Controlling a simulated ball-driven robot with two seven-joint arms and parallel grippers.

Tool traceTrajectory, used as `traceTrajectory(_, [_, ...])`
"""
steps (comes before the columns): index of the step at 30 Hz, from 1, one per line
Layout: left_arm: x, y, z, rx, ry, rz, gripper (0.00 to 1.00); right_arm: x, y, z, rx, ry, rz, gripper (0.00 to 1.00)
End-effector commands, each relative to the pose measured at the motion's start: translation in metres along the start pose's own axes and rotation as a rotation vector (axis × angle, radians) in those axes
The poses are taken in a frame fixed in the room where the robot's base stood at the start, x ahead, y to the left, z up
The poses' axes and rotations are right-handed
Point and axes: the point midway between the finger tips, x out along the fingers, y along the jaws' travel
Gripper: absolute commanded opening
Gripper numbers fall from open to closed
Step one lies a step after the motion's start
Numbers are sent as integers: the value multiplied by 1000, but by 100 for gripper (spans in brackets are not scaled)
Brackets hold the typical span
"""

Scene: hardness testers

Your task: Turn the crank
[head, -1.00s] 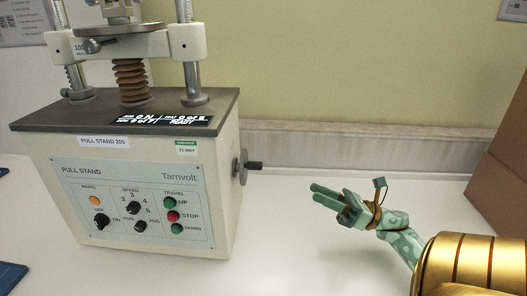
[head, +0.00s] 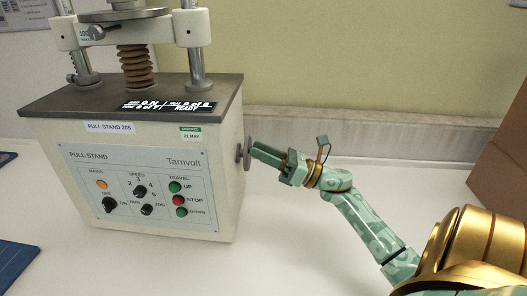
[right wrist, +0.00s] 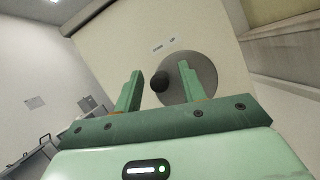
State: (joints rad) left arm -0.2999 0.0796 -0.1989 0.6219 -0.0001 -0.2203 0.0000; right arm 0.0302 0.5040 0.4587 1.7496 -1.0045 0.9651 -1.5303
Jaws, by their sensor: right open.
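The crank (head: 239,154) is a grey disc with a dark knob on the right side of the cream pull stand (head: 222,190). In the head view its knob is hidden behind my right gripper (head: 256,152), whose fingertips reach up to the disc. In the right wrist view the crank disc (right wrist: 203,70) and its dark round knob (right wrist: 159,80) lie ahead. The knob shows between the two green fingers of my right gripper (right wrist: 160,85), which are apart. I cannot tell whether a finger touches it. My left gripper is not in view.
The stand's front panel (head: 140,185) has knobs and coloured buttons, and a small display (head: 168,106) sits on top. A brown box (head: 500,160) stands at the far right. A blue mat (head: 15,265) lies at the lower left.

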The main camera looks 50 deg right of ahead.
Motion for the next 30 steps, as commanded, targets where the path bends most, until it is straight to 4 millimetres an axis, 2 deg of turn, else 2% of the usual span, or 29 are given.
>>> traceTrajectory(7, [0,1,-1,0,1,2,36,1,0,0,0,0,0,41])
traceTrajectory(8, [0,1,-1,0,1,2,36,1,0,0,0,0,0,38])
traceTrajectory(12, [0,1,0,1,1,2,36,1,0,0,0,0,0,0])
traceTrajectory(23, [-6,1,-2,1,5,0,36,2,0,3,30,0,-12,0])
traceTrajectory(30, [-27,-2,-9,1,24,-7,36,4,-1,10,146,-1,-62,0])
